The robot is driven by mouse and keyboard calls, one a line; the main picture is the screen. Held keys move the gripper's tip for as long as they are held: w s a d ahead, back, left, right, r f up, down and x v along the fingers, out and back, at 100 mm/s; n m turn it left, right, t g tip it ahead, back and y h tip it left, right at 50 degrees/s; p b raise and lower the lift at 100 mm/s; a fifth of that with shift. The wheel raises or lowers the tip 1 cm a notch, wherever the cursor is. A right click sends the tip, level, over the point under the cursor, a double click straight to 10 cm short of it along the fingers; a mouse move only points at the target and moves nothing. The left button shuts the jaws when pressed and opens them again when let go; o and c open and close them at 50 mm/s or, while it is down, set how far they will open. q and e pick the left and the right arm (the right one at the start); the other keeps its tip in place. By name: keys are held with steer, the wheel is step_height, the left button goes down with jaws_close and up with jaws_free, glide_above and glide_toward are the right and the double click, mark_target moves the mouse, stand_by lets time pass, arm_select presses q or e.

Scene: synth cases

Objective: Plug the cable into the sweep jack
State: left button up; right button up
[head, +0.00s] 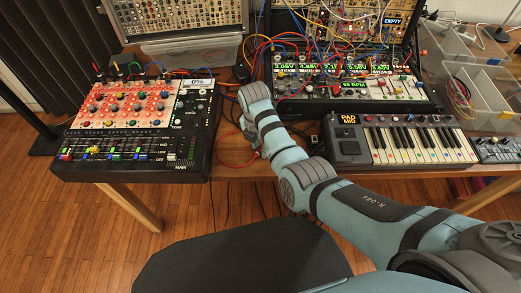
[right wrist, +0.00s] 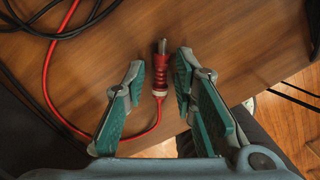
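My right gripper (right wrist: 160,64) is open, its two green-padded fingers on either side of a red cable plug (right wrist: 159,80) in the right wrist view. The plug has a metal tip and a pale collar and lies on the wooden table, with a gap to each finger. Its red cable (right wrist: 47,75) curves away left. My left gripper is not in view.
A mixer (head: 137,118) stands left and a modular synth (head: 350,85) with many patch cables stands behind right. A small keyboard (head: 420,143) sits right. Black cables (right wrist: 70,25) lie beside the red one. The table's front edge is close to the plug.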

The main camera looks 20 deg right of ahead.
jaws_close()
